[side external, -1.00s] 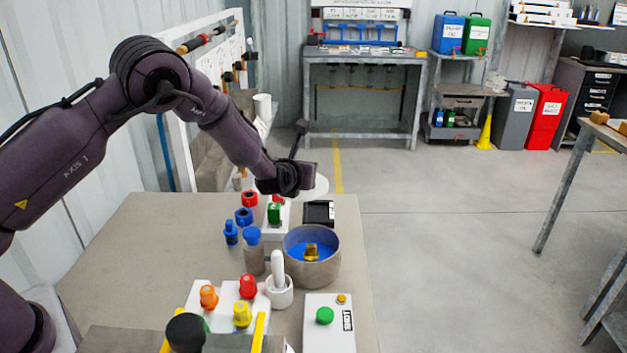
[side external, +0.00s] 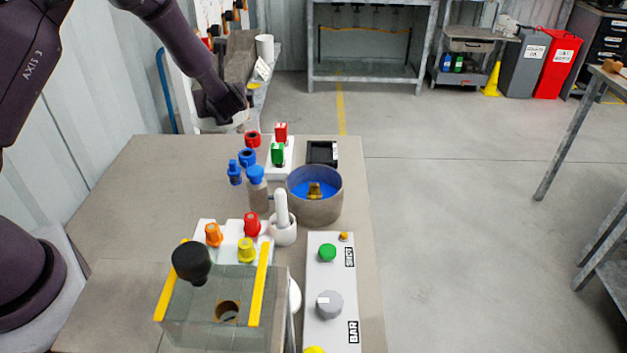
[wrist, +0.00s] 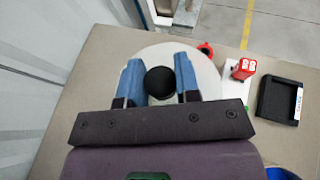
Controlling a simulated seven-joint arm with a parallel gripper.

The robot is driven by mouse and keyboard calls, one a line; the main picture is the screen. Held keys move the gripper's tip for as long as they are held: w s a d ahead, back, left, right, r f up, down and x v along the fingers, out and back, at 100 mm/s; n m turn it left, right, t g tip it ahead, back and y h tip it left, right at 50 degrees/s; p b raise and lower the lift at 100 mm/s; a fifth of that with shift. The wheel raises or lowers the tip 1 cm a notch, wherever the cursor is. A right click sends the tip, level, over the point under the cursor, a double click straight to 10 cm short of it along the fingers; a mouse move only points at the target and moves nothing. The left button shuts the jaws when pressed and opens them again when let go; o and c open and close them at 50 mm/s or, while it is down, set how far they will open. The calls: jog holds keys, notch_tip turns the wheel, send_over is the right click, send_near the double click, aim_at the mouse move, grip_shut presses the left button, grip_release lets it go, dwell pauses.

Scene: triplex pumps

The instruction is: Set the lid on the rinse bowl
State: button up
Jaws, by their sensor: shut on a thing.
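The rinse bowl (side external: 315,206) is a round grey metal bowl with a blue inside and a brass part in it, standing open near the table's right edge. The lid (wrist: 205,72) is a pale round disc with a black knob (wrist: 160,83), seen in the wrist view. My gripper (wrist: 159,80) is shut on that knob, a blue-padded finger on each side. In the side view my gripper (side external: 230,112) is beyond and left of the bowl, near the table's far edge. The lid is hard to make out there against the pale background.
A control box (side external: 331,290) lies nearer. The table's left part is clear.

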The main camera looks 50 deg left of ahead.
jog(key=s+a+f+n+g+h, duration=0.2)
jog(key=s+f+n+g, duration=0.1)
jog(key=s+n+g, duration=0.95)
jog(key=s+d+f+n+g+h, duration=0.2)
jog(key=s+d+n+g+h, duration=0.5)
jog(key=n+h, duration=0.35)
jog(key=w+d+r+n+t+h, duration=0.2)
jog(key=d+n+t+h, duration=0.5)
jog(key=d+n+h, duration=0.45)
jog(key=w+d+r+n+t, duration=0.5)
jog(key=w+r+n+t, duration=0.2)
jog(key=w+n+t, duration=0.45)
jog(key=w+f+t, duration=0.1)
jog(key=w+f, duration=0.2)
jog(key=w, duration=0.1)
jog(key=w+f+t, duration=0.1)
jog(key=w+f, duration=0.2)
jog(key=w, duration=0.1)
jog(key=w+f, duration=0.3)
jog(key=w, duration=0.1)
jog(key=shift+w+d+f+t, duration=0.35)
jog(key=shift+w+t, duration=0.05)
jog(key=shift+w+f, duration=0.1)
jog(key=shift+f, duration=1.5)
